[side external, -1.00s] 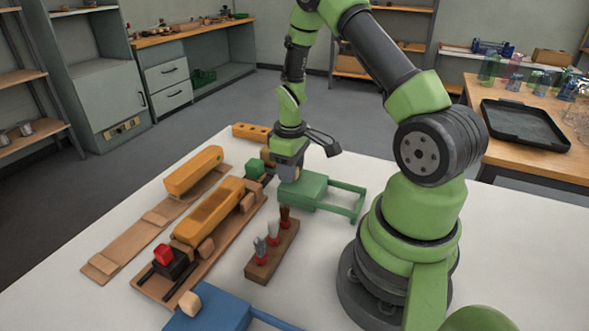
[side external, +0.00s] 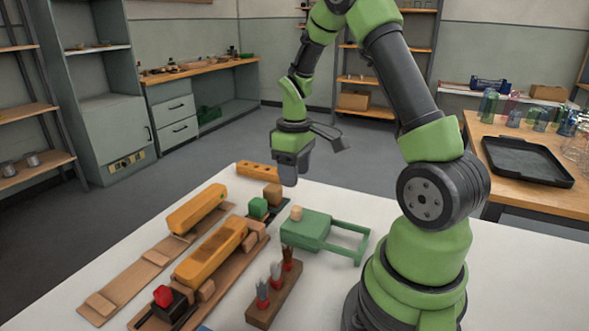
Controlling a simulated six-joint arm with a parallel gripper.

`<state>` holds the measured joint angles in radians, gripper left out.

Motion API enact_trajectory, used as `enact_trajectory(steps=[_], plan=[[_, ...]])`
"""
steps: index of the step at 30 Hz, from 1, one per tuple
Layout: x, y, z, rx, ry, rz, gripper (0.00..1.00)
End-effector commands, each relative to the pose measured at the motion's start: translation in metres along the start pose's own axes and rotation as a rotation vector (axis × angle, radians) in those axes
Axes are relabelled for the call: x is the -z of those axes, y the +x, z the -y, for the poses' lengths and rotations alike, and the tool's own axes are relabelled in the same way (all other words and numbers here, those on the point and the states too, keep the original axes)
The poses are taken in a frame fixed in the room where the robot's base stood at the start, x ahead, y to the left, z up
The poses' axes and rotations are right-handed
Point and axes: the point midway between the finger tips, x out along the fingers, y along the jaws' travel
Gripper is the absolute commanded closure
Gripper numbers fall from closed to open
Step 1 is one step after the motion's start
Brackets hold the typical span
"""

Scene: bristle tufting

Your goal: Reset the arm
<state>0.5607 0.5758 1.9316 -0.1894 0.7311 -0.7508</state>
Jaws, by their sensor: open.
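My gripper (side external: 290,173) hangs in the air above the back of the white table (side external: 330,290), with its jaws pointing down. It is open and nothing shows between the jaws.
Two yellow-orange blocks (side external: 197,208) (side external: 212,252) rest on wooden boards at the left. A wooden holder (side external: 274,296) bears three upright tufts. A yellow-orange bar with holes (side external: 257,170) lies at the back.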

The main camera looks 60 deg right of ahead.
Motion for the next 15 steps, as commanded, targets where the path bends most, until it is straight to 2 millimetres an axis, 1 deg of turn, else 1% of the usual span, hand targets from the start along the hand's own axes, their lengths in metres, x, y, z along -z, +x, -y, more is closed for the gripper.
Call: enact_trajectory(steps=[3,11,14,15], plan=[[0.000,-0.004,0.000,0.000,-0.001,-0.001,0.51],[0.000,-0.005,0.001,0.000,0.000,-0.001,0.51],[0.002,-0.014,0.006,-0.007,0.009,-0.021,0.51],[0.003,-0.023,0.011,-0.012,0.018,-0.038,0.51]])
